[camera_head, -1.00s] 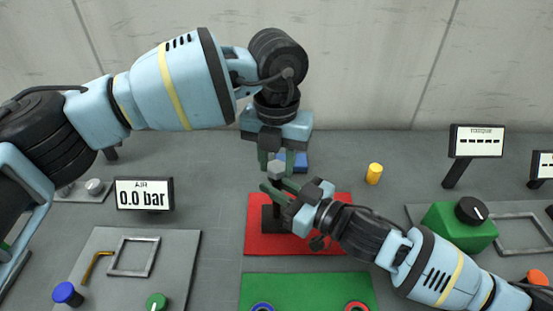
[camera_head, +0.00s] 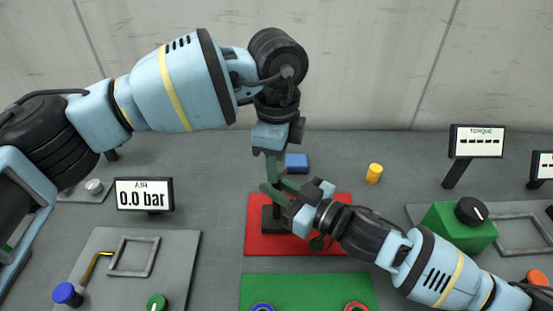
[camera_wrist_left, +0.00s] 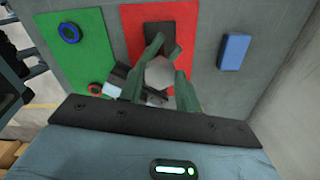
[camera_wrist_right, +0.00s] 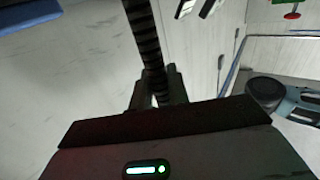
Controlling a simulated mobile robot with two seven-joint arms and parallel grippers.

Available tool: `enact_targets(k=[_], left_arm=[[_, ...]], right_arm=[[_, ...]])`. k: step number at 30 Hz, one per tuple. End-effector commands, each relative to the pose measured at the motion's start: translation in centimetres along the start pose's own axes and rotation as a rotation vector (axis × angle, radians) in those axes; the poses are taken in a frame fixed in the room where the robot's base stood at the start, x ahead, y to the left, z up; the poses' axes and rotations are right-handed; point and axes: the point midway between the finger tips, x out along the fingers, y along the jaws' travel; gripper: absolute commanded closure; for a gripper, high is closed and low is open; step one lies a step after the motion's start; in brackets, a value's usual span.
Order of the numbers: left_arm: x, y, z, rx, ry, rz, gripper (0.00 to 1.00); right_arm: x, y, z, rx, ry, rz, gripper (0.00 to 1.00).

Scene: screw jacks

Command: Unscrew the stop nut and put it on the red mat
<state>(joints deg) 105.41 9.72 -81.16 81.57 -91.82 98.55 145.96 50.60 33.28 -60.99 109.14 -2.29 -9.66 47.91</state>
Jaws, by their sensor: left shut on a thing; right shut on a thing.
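The red mat (camera_head: 325,243) lies mid-table, with a black block (camera_head: 270,218) standing on it; the mat also shows in the left wrist view (camera_wrist_left: 188,14). My left gripper (camera_head: 275,178) points down above the mat, turned edge-on to the head camera. In the left wrist view its fingers are shut on the grey stop nut (camera_wrist_left: 160,72); the fingers hide it in the head view. My right gripper (camera_head: 276,193) comes in from the right, just below the left one. In the right wrist view it is shut on a black threaded spindle (camera_wrist_right: 147,45). I cannot tell how far the nut sits on the thread.
A green mat (camera_head: 310,283) with a blue and a red ring lies in front. A blue block (camera_head: 296,162) and a yellow cylinder (camera_head: 374,173) stand behind. The air display (camera_head: 144,194) is at left, a green box with a black knob (camera_head: 460,228) at right.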

Motion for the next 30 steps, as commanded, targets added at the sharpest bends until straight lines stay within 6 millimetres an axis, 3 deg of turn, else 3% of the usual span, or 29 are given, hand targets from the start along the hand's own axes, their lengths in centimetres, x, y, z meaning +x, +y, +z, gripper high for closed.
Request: enact_targets(k=[6, 15, 28, 29, 30], left_arm=[[0.05, 0.00, -0.46, -0.260, 0.003, -0.003, 0.94], [-0.09, -0.05, -0.53, -0.475, 0.010, -0.005, 0.95], [-0.11, -0.11, -0.02, -0.528, 0.004, -0.004, 0.95], [-0.11, -0.12, -0.01, -0.528, 0.004, -0.004, 0.65], [-0.10, -0.11, 0.00, -0.528, 0.003, -0.003, 0.60]], right_arm=[[-0.03, -0.12, 0.15, 0.001, -0.002, -0.002, 1.00], [0.01, -0.20, 0.14, 0.001, -0.002, -0.003, 1.00], [0.01, -0.22, 0.13, 0.003, -0.001, -0.004, 1.00], [0.00, -0.22, 0.13, 0.003, -0.001, -0.004, 1.00], [0.00, -0.21, 0.13, 0.003, -0.001, -0.004, 1.00]])
